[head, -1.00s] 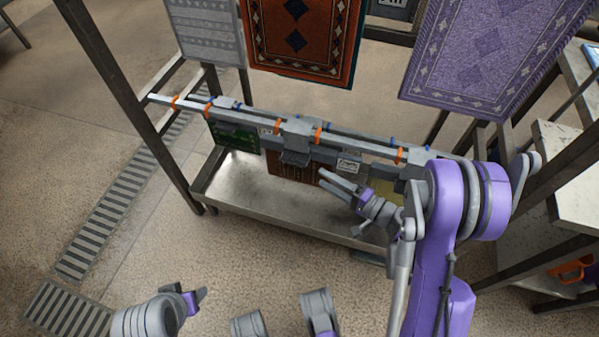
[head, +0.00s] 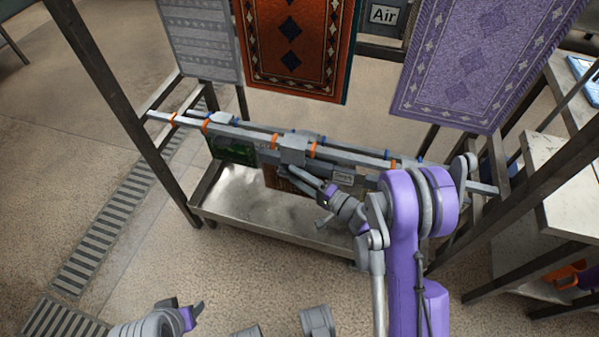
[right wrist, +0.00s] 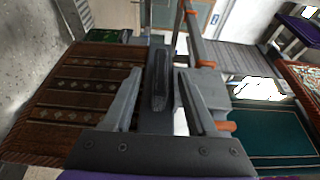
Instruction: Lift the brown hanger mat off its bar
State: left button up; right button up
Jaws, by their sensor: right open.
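The brown hanger mat (head: 273,180) hangs below a grey hanger clamp (head: 292,150) on the rack's bar (head: 240,131). In the right wrist view the brown mat (right wrist: 80,85), with patterned stripes, fills the left side. My right gripper (head: 306,181) is at the hanger, in front of the mat, and partly hides it. In the right wrist view my right gripper (right wrist: 158,75) is open, with a dark grey hanger part (right wrist: 158,95) between its fingers; contact cannot be told. My left gripper (head: 193,312) is low at the left, away from the rack; its fingers are unclear.
A green mat (head: 232,149) hangs left of the brown one. A metal trough (head: 235,208) lies below the bar. Grey, rust (head: 298,50) and purple (head: 485,60) rugs hang behind. Rack posts (head: 118,110) stand at both sides. A pale table (head: 565,170) is at the right.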

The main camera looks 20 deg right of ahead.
jog(key=shift+w+a, duration=0.25)
jog(key=shift+w, duration=0.1)
grip_shut()
dwell(1.2)
